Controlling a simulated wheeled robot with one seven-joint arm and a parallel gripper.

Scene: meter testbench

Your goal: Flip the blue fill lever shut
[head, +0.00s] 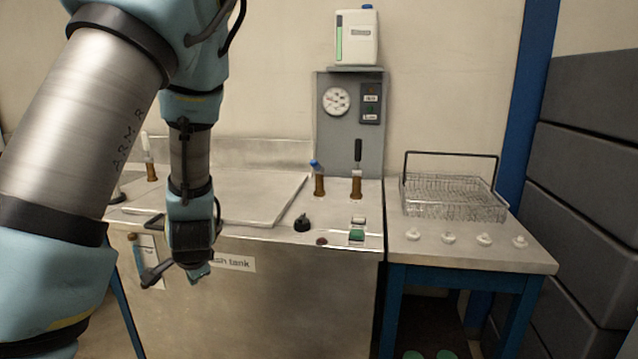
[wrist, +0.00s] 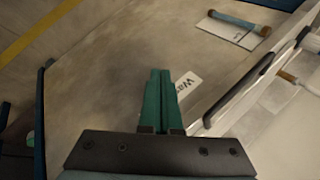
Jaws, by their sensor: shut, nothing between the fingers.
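The blue fill lever (head: 315,164) is a short blue-tipped handle on top of a brass valve (head: 319,186), on the right part of the wash tank's top. It leans up and to the left in the head view; its exact angle is hard to tell. My gripper (head: 198,273) points down in front of the tank, below its front edge, well left of and lower than the lever. In the wrist view its green fingers (wrist: 160,98) are together and empty. The blue lever is not seen in the wrist view.
A second brass valve with an upright black lever (head: 358,151) stands just right of the blue one. A white lever (head: 145,143) is at the far left. The tank lid (head: 250,192) has a front handle.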

